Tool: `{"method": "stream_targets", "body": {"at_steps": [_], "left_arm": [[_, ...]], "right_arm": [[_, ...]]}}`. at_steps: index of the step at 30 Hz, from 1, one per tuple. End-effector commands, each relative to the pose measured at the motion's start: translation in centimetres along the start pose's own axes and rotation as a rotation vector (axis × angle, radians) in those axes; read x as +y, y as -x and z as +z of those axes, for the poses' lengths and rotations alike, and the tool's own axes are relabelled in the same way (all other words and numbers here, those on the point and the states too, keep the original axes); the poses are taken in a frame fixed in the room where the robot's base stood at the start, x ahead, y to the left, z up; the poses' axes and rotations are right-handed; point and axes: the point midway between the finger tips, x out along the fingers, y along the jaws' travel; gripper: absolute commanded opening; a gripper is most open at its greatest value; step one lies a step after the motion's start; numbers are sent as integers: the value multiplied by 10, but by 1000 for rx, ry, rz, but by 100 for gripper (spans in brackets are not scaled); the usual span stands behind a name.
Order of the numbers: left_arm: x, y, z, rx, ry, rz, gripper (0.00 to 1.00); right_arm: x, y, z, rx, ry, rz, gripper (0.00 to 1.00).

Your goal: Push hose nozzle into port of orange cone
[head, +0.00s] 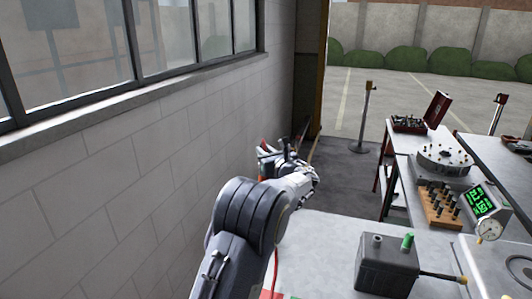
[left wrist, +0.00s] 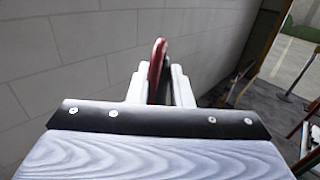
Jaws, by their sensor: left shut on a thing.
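My left gripper (head: 287,163) is reached out beside the white block wall, beyond the far edge of the near table. In the left wrist view my left gripper (left wrist: 160,88) has its pale fingers shut on a narrow red and dark piece that looks like the hose nozzle (left wrist: 157,62). The nozzle's tip points away from the wrist. A thin red hose (head: 276,262) hangs beside my left forearm in the head view. A small orange-red patch shows by the gripper; I cannot tell whether it is the cone. No clear port shows. My right gripper is out of view.
The near table (head: 335,232) carries a dark box (head: 388,264) with a green knob. Right of it stand a wooden peg block (head: 440,206), a green-lit display (head: 482,201) and a round dial plate (head: 444,158). The wall runs close along the left. A post (head: 366,118) stands beyond.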

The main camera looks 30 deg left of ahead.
Motion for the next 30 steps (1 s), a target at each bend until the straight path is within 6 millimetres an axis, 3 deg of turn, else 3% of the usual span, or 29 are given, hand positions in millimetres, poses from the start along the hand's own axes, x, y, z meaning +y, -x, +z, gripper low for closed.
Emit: {"method": "stream_targets", "body": {"at_steps": [30], "left_arm": [[0,0,-9,0,-1,-1,0]], "right_arm": [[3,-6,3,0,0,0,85]]}}
